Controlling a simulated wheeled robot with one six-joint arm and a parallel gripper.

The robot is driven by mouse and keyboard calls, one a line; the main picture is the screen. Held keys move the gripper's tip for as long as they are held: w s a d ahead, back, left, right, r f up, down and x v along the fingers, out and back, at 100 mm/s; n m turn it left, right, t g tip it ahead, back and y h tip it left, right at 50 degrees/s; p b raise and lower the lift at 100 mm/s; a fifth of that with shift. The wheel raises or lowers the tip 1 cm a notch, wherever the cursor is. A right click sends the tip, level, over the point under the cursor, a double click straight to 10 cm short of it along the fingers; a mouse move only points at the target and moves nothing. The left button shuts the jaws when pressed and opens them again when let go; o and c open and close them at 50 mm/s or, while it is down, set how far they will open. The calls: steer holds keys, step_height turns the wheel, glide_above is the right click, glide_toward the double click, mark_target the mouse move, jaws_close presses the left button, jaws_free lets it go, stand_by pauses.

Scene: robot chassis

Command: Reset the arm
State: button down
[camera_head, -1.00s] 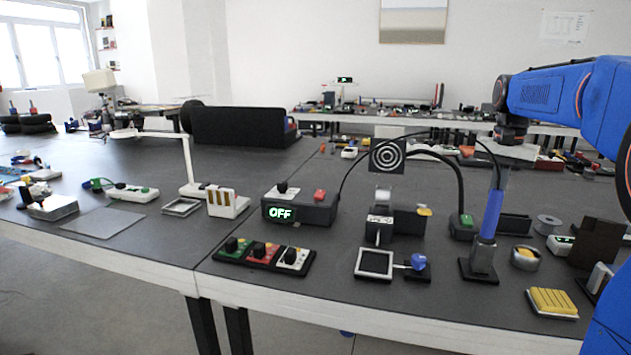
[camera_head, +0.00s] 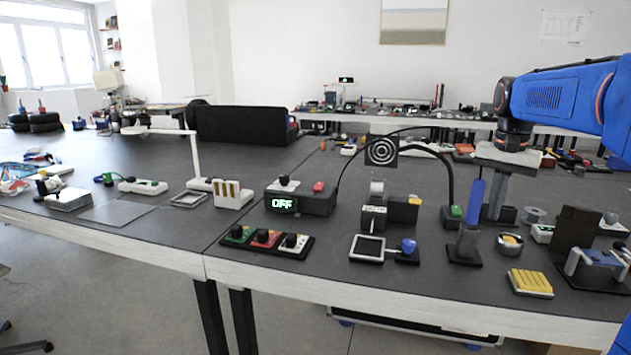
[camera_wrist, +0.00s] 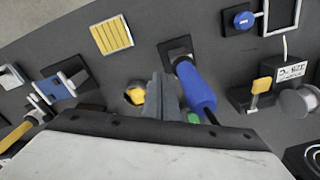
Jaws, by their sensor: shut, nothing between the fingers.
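My gripper (camera_head: 497,212) hangs from my blue arm at the right of the head view, pointing down over the table. Its grey fingers are shut and empty; they also show in the wrist view (camera_wrist: 161,88). In the head view they are just right of a blue-handled tool (camera_head: 475,204) in a dark stand (camera_head: 465,249). In the wrist view the blue handle (camera_wrist: 196,90) is right of the fingers. A round holder with a yellow top (camera_wrist: 136,94) is just left of them. I cannot tell the exact gap to either.
Near the gripper are a yellow ribbed block (camera_head: 530,282), a dark upright block (camera_head: 574,228) and a blue-and-grey fixture (camera_head: 598,260). A black box reading OFF (camera_head: 300,200) and a three-knob panel (camera_head: 266,242) stand left. The table's front edge (camera_head: 400,298) is close.

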steer(key=s+a+f+n+t, duration=0.1)
steer(key=s+a+f, duration=0.3)
steer(key=s, duration=0.5)
steer(key=s+a+f+n+t, duration=0.2)
steer(key=s+a+f+n, duration=0.2)
steer(key=s+f, duration=0.3)
steer(key=s+a+f+n+t, duration=0.1)
steer(key=s+a+f+n, duration=0.2)
steer(key=s, duration=0.8)
step_height(320, 180, down, 3)
steer(key=shift+s+a+f, duration=0.1)
steer(key=shift+s+a, duration=0.2)
steer(key=shift+a, duration=0.95)
